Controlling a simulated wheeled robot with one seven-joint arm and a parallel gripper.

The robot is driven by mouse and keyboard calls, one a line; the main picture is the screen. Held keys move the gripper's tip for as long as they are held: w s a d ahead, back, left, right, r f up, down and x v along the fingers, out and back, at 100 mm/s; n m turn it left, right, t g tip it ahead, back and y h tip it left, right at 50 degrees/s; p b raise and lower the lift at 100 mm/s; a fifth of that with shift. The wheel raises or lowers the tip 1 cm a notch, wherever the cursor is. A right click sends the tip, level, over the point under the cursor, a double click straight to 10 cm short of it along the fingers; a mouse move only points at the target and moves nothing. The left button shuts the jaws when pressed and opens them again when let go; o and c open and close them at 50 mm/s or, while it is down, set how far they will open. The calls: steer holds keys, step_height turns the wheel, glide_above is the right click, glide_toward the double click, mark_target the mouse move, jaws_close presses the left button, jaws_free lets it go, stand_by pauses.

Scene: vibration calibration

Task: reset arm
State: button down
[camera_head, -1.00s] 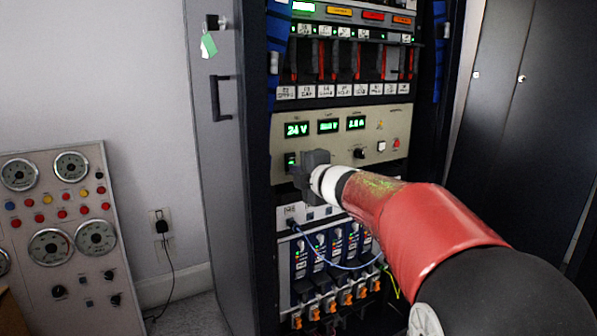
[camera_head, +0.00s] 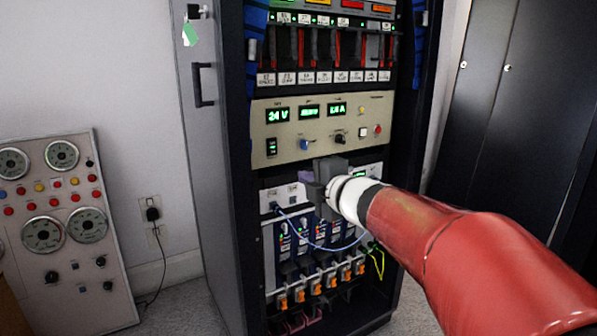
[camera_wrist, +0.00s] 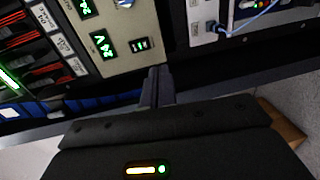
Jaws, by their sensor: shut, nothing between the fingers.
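My red arm reaches in from the lower right in the head view. My gripper (camera_head: 308,190) is in front of the equipment rack (camera_head: 229,150), just below the beige power panel (camera_head: 358,108). In the wrist view my gripper's fingers (camera_wrist: 158,85) are shut together with nothing between them. The wrist view is turned on its side and shows the beige panel (camera_wrist: 125,45) beyond the fingers. Whether the fingers touch the rack cannot be told. Part of the light panel below the beige one is hidden behind my gripper.
A console with gauges (camera_head: 70,270) stands at the left. A wall outlet (camera_head: 150,210) with a black cord is between it and the rack. A blue cable (camera_head: 318,245) loops across the rack's lower modules. Dark cabinets (camera_head: 505,110) stand at the right.

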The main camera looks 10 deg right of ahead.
steer(key=shift+s+d+f, duration=0.1)
steer(key=shift+s, duration=0.25)
steer(key=s+d+m+g+h+p, duration=0.1)
steer(key=s+d+m+h+p, duration=0.3)
steer(key=s+m+h, duration=0.6)
steer(key=s+a+f+m+g+y+p, duration=0.1)
steer(key=s+f+m+g, duration=0.3)
steer(key=s, duration=0.5)
steer(key=s+a+f+m+g+y, duration=0.3)
steer(key=s+a+f+m+g, duration=0.1)
steer(key=s+f+m, duration=0.3)
steer(key=s+f+g, duration=0.1)
steer(key=s, duration=0.1)
steer(key=shift+s+a+f+m+y+p, duration=0.25)
steer(key=shift+s+m+y+p, duration=0.05)
steer(key=shift+s+y+p, duration=0.1)
